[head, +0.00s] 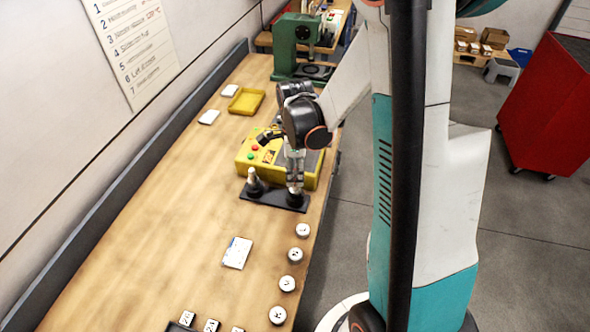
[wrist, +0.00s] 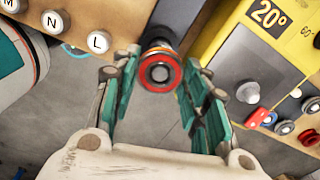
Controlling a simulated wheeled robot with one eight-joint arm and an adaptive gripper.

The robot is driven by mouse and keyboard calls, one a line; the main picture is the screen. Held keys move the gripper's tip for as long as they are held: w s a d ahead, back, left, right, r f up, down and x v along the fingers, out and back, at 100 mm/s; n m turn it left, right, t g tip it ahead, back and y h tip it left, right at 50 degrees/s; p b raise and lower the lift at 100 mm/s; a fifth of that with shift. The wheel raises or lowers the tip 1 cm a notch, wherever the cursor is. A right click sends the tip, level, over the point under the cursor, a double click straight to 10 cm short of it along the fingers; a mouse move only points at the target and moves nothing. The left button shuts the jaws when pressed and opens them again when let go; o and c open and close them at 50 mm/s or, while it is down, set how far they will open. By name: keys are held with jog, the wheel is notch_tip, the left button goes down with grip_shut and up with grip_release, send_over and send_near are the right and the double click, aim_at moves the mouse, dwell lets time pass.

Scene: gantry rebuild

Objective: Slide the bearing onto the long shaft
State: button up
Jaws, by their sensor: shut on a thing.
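The bearing (wrist: 160,72) shows in the wrist view as a red-rimmed ring with a dark band and a grey centre. It sits between the green fingers of my gripper (wrist: 160,75), which is shut on it. In the head view my gripper (head: 294,160) points down over the right part of a black base plate (head: 270,199). A dark-footed post (head: 295,198) stands right below it, its upper part hidden by the gripper. A second post (head: 254,182) stands clear on the plate's left. I cannot tell whether the bearing is around a shaft.
A yellow box with buttons (head: 245,160) stands just behind the plate. A yellow tray (head: 246,101), white cards and a green press (head: 290,48) are farther back. Several round lettered caps (head: 291,254) line the bench's right edge.

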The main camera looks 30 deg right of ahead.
dwell(0.3)
jog(key=o, duration=1.2)
notch_tip(320, 180, up, 12)
dwell(0.6)
jog(key=s+a+r+n+t+h+b, duration=0.1)
jog(key=s+a+r+n+t+b, duration=0.15)
jog(key=s+a+n+b, duration=0.75)
jog(key=s+f+n+t+b, duration=0.1)
jog(key=f+n+t, duration=0.1)
jog(key=n, duration=0.5)
jog(key=s+f+n+t+y+b, duration=0.1)
jog(key=s+f+n+t, duration=0.1)
jog(key=f+n, duration=0.2)
jog(key=n, duration=0.3)
jog(key=shift+s+f+t, duration=0.2)
jog(key=shift+f+t, duration=0.1)
jog(key=shift+t, duration=0.05)
